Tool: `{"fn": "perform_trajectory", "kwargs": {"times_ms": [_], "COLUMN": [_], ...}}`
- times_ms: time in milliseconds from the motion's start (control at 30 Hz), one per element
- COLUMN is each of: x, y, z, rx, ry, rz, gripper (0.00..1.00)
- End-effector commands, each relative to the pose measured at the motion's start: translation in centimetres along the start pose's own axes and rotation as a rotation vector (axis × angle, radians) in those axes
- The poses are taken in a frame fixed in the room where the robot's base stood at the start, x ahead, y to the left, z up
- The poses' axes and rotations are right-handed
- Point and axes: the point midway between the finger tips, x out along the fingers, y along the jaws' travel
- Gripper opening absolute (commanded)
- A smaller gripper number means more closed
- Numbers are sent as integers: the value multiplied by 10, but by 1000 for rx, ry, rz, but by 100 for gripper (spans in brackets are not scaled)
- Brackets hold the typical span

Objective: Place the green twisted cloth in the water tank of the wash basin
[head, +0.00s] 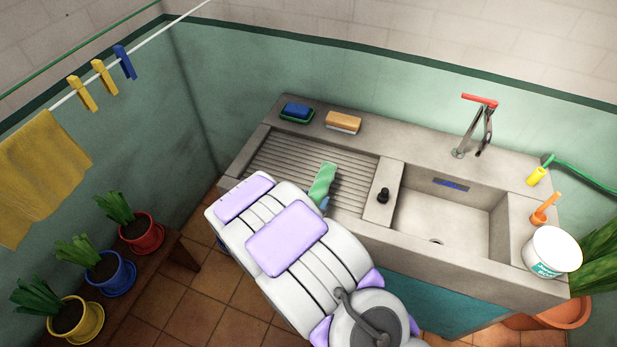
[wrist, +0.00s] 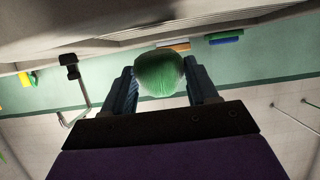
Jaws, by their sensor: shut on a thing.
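The green twisted cloth (head: 322,184) stands up over the near part of the ribbed washboard side of the wash basin in the head view. My gripper (wrist: 160,80) is shut on the cloth, with one dark finger on each side of it in the wrist view, where the cloth end (wrist: 160,72) shows as a round green shape. In the head view my arm hides most of the gripper. The wash basin (head: 398,238) has the washboard (head: 270,158) on the left and the water tank (head: 445,228) on the right. The tank looks empty, with a drain at its bottom.
A black knob (head: 383,195) stands on the divider between washboard and tank. A faucet (head: 470,135) with a red handle rises behind the tank. A blue-green sponge (head: 297,112) and an orange brush (head: 343,122) lie on the back ledge. A white tub (head: 552,252) stands at the right corner.

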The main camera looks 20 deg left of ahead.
Motion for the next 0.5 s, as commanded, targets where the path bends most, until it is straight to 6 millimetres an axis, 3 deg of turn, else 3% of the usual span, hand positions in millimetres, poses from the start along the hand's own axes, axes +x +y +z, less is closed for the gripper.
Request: {"fn": "perform_trajectory", "kwargs": {"times_ms": [300,500], "x": [54,81], "y": [-46,-65], "z": [-13,-20], "rx": [2,-1], "ry": [1,1], "rz": [0,2], "gripper": [21,21]}}
